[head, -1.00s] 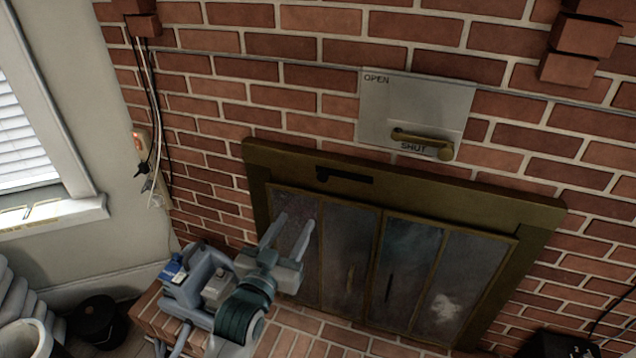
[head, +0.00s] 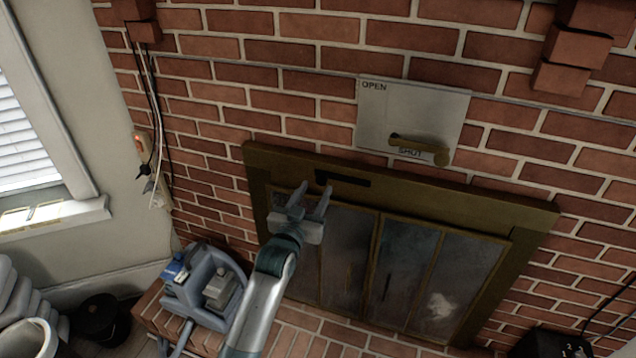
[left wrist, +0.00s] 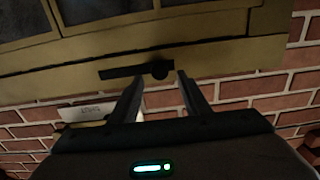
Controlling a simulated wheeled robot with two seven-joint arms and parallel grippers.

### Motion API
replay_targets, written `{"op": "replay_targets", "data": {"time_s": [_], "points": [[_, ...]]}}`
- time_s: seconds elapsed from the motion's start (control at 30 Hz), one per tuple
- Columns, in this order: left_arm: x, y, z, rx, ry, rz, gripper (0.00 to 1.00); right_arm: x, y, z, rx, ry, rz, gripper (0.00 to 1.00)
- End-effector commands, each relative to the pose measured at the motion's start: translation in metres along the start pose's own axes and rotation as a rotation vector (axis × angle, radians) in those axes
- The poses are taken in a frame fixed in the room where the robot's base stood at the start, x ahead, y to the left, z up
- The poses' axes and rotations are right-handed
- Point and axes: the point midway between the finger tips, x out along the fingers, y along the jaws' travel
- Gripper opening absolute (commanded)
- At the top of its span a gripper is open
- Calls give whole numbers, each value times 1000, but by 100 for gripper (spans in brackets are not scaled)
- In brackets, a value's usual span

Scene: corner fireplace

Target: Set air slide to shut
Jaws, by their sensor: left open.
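A dark horizontal slot with a small round knob at one end, which looks like the air slide (head: 345,179), is set in the upper bar of the brass fireplace frame. Its knob is at the left end in the head view. The left wrist view sees the slide (left wrist: 122,72) upside down, with the knob (left wrist: 160,70) at the slot's right end. My left gripper (head: 313,190) is open just below the slot. In the left wrist view its fingertips (left wrist: 160,79) lie either side of the knob; I cannot tell whether they touch it. My right gripper is out of view.
Above the frame, a pale plate (head: 375,112) marked OPEN and SHUT carries a brass lever (head: 415,147) lying by SHUT. Glass doors (head: 405,265) are below. A blue-grey appliance (head: 205,285) stands on the brick ledge to the left. Brick corbels (head: 575,50) jut out at upper right.

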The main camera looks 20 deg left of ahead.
Motion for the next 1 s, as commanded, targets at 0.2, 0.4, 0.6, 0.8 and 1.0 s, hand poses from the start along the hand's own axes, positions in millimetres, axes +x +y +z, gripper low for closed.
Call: {"op": "replay_targets", "data": {"time_s": [0.2, 0.4, 0.6, 0.8, 1.0], "points": [[23, 0, -1, 0, 0, 0, 43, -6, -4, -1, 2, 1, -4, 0], [30, 0, 0, 0, 1, 0, 43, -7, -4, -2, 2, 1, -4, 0], [30, 0, 0, 0, 0, 0, 43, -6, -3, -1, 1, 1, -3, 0], [30, 0, 0, 0, 0, 0, 7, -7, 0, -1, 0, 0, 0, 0], [29, -1, 0, 0, 0, 0, 0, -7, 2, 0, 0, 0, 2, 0]]}}
